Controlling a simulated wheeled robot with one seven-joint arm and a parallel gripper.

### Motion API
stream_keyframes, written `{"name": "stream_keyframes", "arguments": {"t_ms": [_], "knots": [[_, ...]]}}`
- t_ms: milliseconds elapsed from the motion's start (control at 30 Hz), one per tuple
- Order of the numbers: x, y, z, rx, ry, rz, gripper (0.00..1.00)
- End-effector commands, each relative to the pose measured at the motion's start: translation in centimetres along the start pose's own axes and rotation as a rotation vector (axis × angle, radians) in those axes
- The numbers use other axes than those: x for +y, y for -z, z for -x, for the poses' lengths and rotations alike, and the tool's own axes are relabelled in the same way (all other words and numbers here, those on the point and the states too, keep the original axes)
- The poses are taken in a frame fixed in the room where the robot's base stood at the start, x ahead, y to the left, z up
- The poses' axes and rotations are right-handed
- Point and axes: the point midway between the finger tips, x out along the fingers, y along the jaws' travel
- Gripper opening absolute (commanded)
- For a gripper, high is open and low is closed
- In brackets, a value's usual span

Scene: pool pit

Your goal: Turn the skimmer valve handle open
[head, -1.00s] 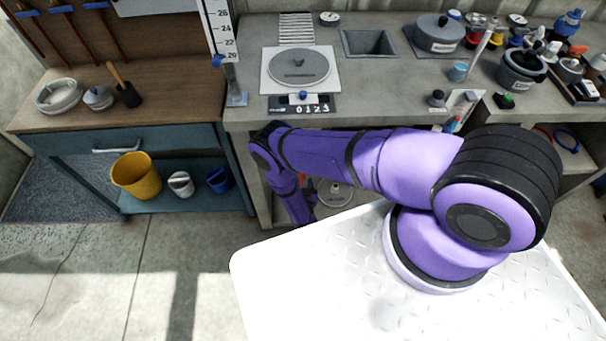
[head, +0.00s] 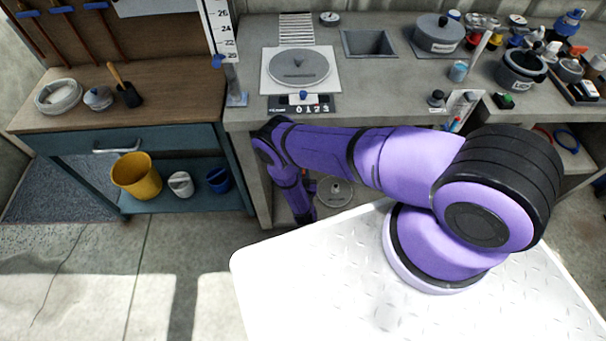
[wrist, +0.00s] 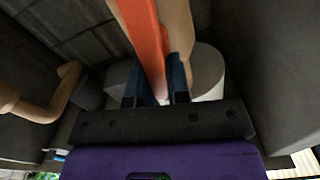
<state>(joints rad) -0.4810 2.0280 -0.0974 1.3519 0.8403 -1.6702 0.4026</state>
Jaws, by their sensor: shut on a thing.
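The valve handle (wrist: 146,40) is a long orange-red bar in the wrist view. It runs from the top edge down between the two blue fingers of my gripper (wrist: 155,92). My gripper is shut on the handle near its lower end. The handle's far end is outside the wrist view. In the head view my purple arm reaches down into the space under the grey counter, and neither my gripper nor the handle can be made out there.
A tan pipe (wrist: 179,30) runs right beside the handle, with a pale cylinder (wrist: 209,72) behind. A bent tan pipe (wrist: 48,105) is at the left. Grey walls close in both sides. In the head view, the grey counter (head: 385,95) hangs over the space; a yellow bucket (head: 136,176) sits left.

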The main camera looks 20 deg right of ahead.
Motion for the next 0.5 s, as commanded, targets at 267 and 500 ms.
{"name": "stream_keyframes", "arguments": {"t_ms": [267,500], "knots": [[-0.20,-0.19,0.11,-0.007,0.001,0.057,0.00],[-0.41,-0.28,0.14,-0.009,0.000,0.176,0.00]]}}
